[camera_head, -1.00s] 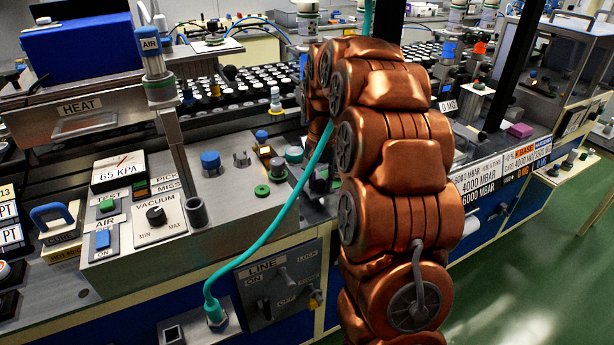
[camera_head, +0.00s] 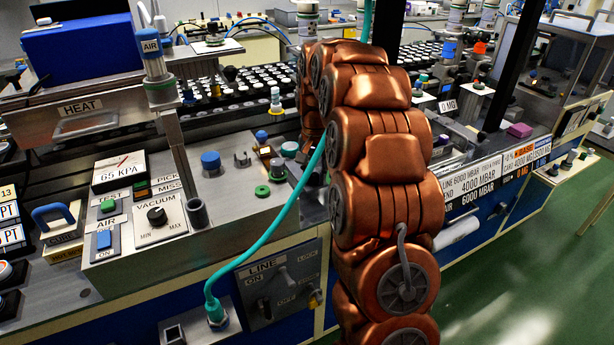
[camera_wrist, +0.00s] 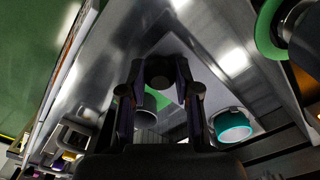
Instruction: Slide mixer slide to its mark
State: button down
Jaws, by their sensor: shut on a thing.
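In the wrist view my gripper (camera_wrist: 160,78) has its two dark fingers on either side of a dark round knob (camera_wrist: 158,71). It is shut on this knob, which sits over a bright metal plate and looks like the handle of the mixer slide. I cannot make out the mark for the slide in either view. In the head view my copper-coloured arm reaches over the bench and hides the gripper and the knob.
In the wrist view a teal-topped round part (camera_wrist: 232,126) lies right of the fingers, and a green ring (camera_wrist: 268,30) is at upper right. In the head view a teal hose (camera_head: 262,238) runs beside my arm. A vacuum dial (camera_head: 157,216) is at left.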

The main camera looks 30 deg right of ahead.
aim_at(299, 166)
jog(key=shift+w+d+p, duration=0.2)
jog(key=shift+w+p, duration=0.45)
jog(key=shift+w, duration=1.7)
jog(key=shift+w+d+p, duration=0.2)
jog(key=shift+w+p, duration=0.45)
jog(key=shift+w, duration=1.8)
jog(key=c, duration=0.7)
grip_release()
jog(key=shift+c, duration=0.2)
